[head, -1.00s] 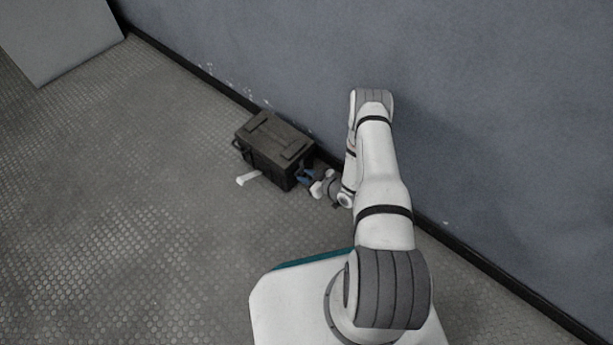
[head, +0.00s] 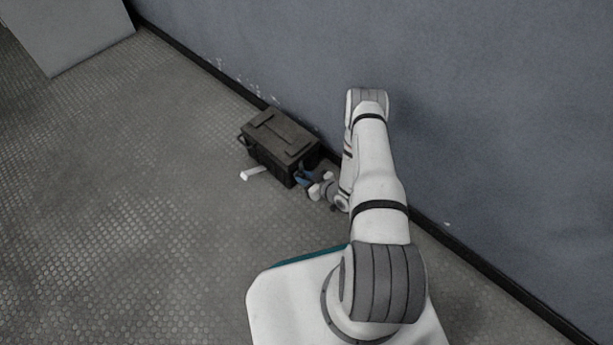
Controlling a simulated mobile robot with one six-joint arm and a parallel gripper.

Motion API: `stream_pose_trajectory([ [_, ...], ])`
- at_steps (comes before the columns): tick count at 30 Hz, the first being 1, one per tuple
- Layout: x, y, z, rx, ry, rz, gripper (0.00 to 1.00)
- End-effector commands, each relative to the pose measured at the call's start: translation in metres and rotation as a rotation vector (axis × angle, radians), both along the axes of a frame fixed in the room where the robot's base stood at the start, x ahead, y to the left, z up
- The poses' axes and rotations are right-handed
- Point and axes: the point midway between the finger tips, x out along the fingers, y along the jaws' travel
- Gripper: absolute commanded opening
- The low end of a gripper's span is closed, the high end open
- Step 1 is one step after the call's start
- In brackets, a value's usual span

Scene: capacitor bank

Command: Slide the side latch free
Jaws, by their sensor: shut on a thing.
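A dark box (head: 284,134) with a ribbed lid stands on the floor close to the wall. A handle shows at its left end. My gripper (head: 304,176) is low at the box's right end, with bluish fingers against or very near that end. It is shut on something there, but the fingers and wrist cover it. I cannot make out the side latch, and the far side of the box is hidden.
A small white piece (head: 253,172) lies on the floor at the box's front side. The grey wall (head: 480,110) with a black skirting runs close behind the box and my arm. A pale panel (head: 75,35) stands at the upper left. The textured floor (head: 130,220) to the left is clear.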

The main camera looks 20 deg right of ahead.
Motion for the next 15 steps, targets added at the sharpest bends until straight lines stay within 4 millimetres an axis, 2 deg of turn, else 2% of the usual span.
stream_pose_trajectory([
  [1, 0.0, 0.0021, -0.0005, 0.0, -0.001, 0.007, 0.0],
  [2, 0.0, 0.0019, -0.0005, 0.0, -0.001, 0.007, 0.27],
  [3, 0.0001, 0.0013, -0.0005, 0.001, -0.001, 0.005, 0.3],
  [9, 0.0004, -0.0015, -0.0003, 0.0, -0.001, -0.002, 0.46],
  [15, 0.0004, -0.0029, 0.0, -0.001, -0.002, -0.004, 0.46],
])
